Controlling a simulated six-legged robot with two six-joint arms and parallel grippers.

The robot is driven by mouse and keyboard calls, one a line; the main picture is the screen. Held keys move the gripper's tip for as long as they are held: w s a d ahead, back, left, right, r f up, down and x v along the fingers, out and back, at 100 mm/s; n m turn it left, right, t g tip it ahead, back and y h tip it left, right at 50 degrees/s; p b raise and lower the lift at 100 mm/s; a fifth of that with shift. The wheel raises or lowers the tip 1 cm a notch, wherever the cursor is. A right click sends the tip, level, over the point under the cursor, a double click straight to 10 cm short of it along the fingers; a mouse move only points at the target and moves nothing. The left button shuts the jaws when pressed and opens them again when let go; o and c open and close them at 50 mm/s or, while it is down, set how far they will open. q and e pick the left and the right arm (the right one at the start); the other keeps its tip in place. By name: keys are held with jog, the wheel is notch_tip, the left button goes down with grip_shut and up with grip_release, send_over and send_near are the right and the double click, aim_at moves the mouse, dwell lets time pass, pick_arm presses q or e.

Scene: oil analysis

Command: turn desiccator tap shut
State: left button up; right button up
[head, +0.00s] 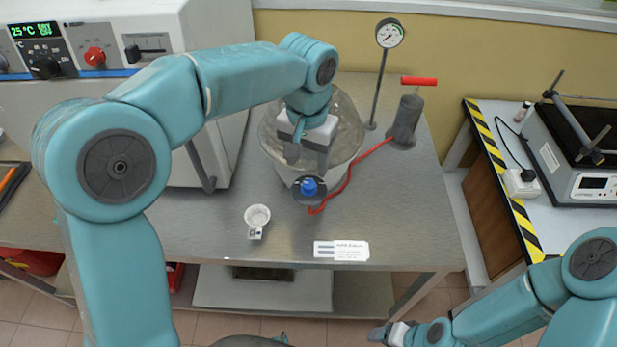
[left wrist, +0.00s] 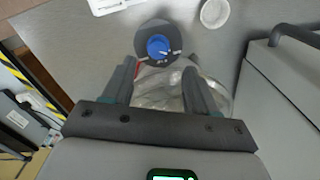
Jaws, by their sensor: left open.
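The glass desiccator (head: 350,135) stands on the steel bench, partly hidden behind my left arm. Its blue tap (head: 309,187) sits on a dark round piece at the front, with a red hose beside it. In the left wrist view the blue tap (left wrist: 158,46) lies just beyond the fingertips, roughly centred between them, with a small pale mark on it. My left gripper (head: 306,155) is open over the desiccator, behind the tap in the head view. In the left wrist view its open fingers (left wrist: 158,72) hold nothing. My right gripper (head: 388,334) is low at the bottom edge, its jaws unclear.
The red hose (head: 350,178) runs to a grey hand pump (head: 405,122) with a red handle. A gauge (head: 389,34) stands behind. A small white dish (head: 257,216) and a label card (head: 341,250) lie in front. A large white oven (head: 110,50) fills the left.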

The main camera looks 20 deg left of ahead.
aim_at(309, 184)
pick_arm(q)
notch_tip(309, 184, down, 6)
jog(key=shift+s+d+r, duration=0.1)
jog(key=shift+f, duration=0.3)
jog(key=shift+d+f, duration=0.1)
jog(key=shift+c, duration=1.3)
jog(key=c, duration=0.8)
